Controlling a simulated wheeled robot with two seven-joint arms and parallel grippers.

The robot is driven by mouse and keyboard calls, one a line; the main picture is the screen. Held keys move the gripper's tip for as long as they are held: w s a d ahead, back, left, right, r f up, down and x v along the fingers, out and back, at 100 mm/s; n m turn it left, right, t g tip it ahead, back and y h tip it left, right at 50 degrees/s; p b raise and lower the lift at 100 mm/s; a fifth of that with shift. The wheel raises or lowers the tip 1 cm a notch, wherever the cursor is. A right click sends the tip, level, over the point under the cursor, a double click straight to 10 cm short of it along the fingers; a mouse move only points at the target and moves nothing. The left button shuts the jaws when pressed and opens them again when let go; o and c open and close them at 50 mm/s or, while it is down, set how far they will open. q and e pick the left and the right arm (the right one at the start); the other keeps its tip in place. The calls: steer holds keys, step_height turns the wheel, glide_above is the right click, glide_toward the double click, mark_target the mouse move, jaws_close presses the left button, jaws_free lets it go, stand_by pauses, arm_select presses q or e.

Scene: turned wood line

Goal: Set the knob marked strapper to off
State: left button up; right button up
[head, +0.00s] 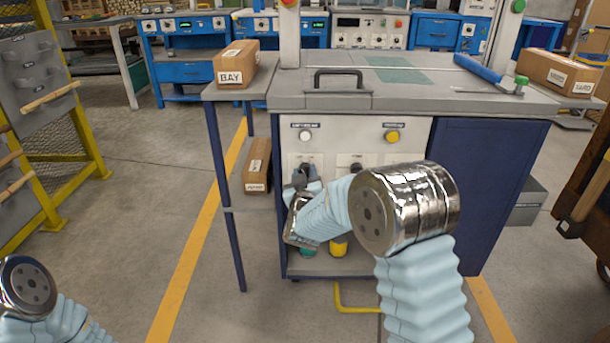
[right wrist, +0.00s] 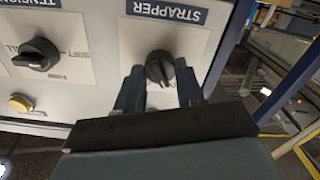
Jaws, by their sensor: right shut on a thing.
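The strapper knob (right wrist: 160,68) is black and sits on a white plate under the upside-down STRAPPER label (right wrist: 167,10) in the right wrist view. A pale mark on it points down and slightly right there. The position words around it are mostly hidden, so I cannot read its setting. My right gripper (right wrist: 160,92) has one finger on each side of the knob and is shut on it. In the head view my right gripper (head: 303,178) is at the left knob of the machine's front panel (head: 320,135). My left gripper is out of view.
A second black knob (right wrist: 37,54), with a plate marked TENSION, and a yellow button (right wrist: 20,103) are close by. In the head view, a side shelf (head: 240,85) with boxes stands left of the panel. A blue cabinet door (head: 485,185) is to the right.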

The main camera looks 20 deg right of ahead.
steer(key=o, duration=1)
steer(key=shift+o, duration=0.2)
steer(key=shift+s, duration=0.1)
steer(key=v, duration=1.3)
steer(key=shift+s, duration=0.3)
steer(key=shift+a, duration=0.1)
